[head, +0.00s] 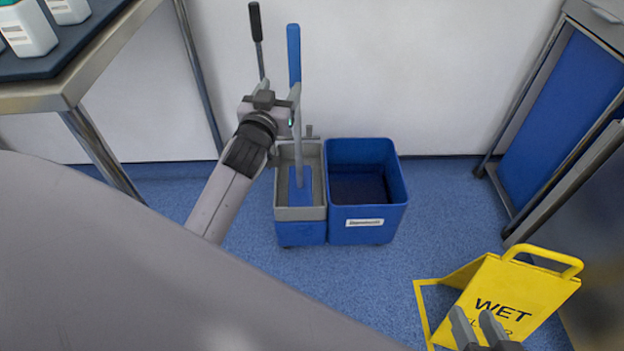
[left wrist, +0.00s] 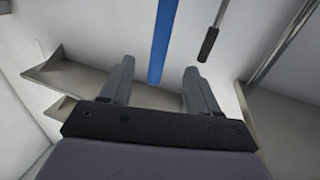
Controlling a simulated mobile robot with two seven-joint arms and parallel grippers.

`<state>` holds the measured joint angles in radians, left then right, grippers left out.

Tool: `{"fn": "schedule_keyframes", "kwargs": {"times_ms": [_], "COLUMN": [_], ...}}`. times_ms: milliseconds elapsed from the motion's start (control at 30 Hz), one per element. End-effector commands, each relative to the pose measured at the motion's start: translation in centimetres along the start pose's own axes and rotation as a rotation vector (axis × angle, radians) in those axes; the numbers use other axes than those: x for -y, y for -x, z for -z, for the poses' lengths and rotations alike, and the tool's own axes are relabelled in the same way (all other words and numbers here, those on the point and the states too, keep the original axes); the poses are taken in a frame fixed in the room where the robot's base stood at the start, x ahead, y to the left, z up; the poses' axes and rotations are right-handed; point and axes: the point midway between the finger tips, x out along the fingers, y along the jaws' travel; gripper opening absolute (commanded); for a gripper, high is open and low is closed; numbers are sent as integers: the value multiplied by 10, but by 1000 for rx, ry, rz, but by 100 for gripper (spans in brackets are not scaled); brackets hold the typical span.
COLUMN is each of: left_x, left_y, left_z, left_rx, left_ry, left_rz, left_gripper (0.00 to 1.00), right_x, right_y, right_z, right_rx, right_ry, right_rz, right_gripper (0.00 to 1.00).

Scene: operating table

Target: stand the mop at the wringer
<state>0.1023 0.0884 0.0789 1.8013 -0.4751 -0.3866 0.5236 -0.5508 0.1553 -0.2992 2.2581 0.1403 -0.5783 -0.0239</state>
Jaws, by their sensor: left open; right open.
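The mop stands upright, with its blue handle (head: 293,55) at the top, a grey shaft and a blue head (head: 300,187) inside the grey wringer (head: 285,205). My left gripper (head: 279,90) is open beside the shaft, just below the blue handle. In the left wrist view the handle (left wrist: 164,40) shows between the open fingers (left wrist: 156,74), apparently beyond them; contact cannot be told. The wringer's lever has a black grip (head: 256,22), which also shows in the left wrist view (left wrist: 208,44). My right gripper (head: 478,324) is open and empty at the bottom right.
A blue bucket (head: 398,190) adjoins the wringer on the right. A yellow wet-floor sign (head: 520,292) stands by my right gripper. A metal table (head: 95,70) with white bottles is at upper left, a blue-panelled cart (head: 565,120) at right. Blue floor between bucket and sign is clear.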

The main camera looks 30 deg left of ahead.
Motion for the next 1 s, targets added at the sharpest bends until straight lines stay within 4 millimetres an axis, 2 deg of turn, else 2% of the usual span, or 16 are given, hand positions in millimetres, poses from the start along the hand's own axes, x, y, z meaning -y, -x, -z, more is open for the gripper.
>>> {"fn": "schedule_keyframes", "kwargs": {"times_ms": [67, 167, 267, 400, 500, 600, 700, 767, 1000], "left_x": [-7, -27, -57, -102, -127, -145, -155, -158, -159], "left_y": [9, 35, 78, 153, 202, 240, 262, 268, 271], "left_z": [-9, -31, -60, -93, -106, -110, -111, -111, -111], "left_rx": [22, 82, 173, 308, 389, 443, 474, 482, 485], "left_ry": [-7, -24, -39, -43, -30, -13, -1, 4, 6], "left_rz": [-22, -87, -195, -373, -487, -573, -626, -641, -647], "left_gripper": [61, 61, 61, 61, 61, 61, 61, 61, 61], "right_x": [0, 0, -1, 0, 0, 0, 1, 1, 1], "right_y": [0, -1, -1, -2, -2, -2, -2, -2, -2], "right_z": [0, 1, 3, 4, 4, 5, 5, 5, 5], "right_rx": [-1, -4, -6, -9, -11, -12, -12, -12, -12], "right_ry": [1, 1, 2, 0, -3, -5, -6, -7, -6], "right_rz": [-1, -1, -1, -1, -1, -1, -1, 0, 0], "right_gripper": [43, 43, 43, 43, 43, 43, 43, 43, 43]}}
